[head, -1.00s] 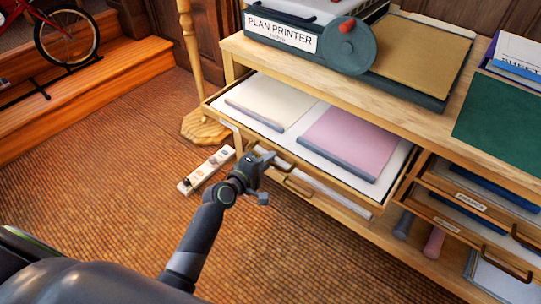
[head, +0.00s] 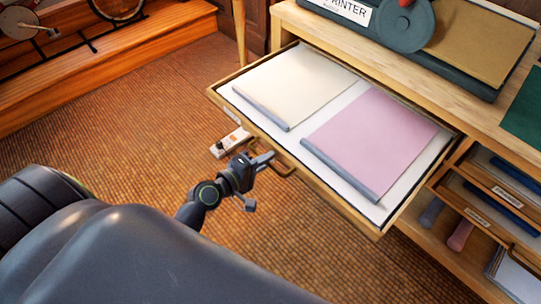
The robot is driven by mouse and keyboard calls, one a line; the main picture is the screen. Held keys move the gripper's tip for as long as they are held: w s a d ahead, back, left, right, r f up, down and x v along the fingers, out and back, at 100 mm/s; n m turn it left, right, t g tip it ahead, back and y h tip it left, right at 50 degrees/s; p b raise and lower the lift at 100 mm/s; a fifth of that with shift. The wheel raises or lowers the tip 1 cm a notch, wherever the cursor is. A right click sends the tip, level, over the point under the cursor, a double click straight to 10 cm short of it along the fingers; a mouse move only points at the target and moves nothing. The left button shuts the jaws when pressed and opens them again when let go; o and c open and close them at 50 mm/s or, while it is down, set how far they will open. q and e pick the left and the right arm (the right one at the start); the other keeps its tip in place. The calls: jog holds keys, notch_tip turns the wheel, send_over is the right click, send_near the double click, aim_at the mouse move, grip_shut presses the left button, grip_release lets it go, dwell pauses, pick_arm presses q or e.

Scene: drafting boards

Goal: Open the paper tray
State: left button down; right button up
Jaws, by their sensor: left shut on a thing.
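The paper tray (head: 352,197) is a wide wooden drawer with a white lining, pulled well out from under the bench top. A cream paper stack (head: 292,84) lies in its left part and a pink paper stack (head: 372,140) in its right part. My left gripper (head: 266,160) is at the tray's front, shut on the tray handle (head: 285,166), which it partly hides. My right gripper is not in view.
The plan printer (head: 400,25) stands on the bench top (head: 440,88) above the tray. Smaller labelled drawers (head: 485,213) are at the right. A power strip (head: 229,143) lies on the floor just left of the tray. The brown floor in front is clear.

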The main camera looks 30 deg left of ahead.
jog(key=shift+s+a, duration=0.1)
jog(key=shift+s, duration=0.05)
pick_arm(q)
jog(key=c, duration=1.6)
grip_release()
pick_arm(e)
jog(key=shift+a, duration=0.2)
pick_arm(q)
jog(key=shift+o, duration=0.2)
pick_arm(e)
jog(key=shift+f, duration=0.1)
pick_arm(q)
jog(key=shift+s, duration=0.1)
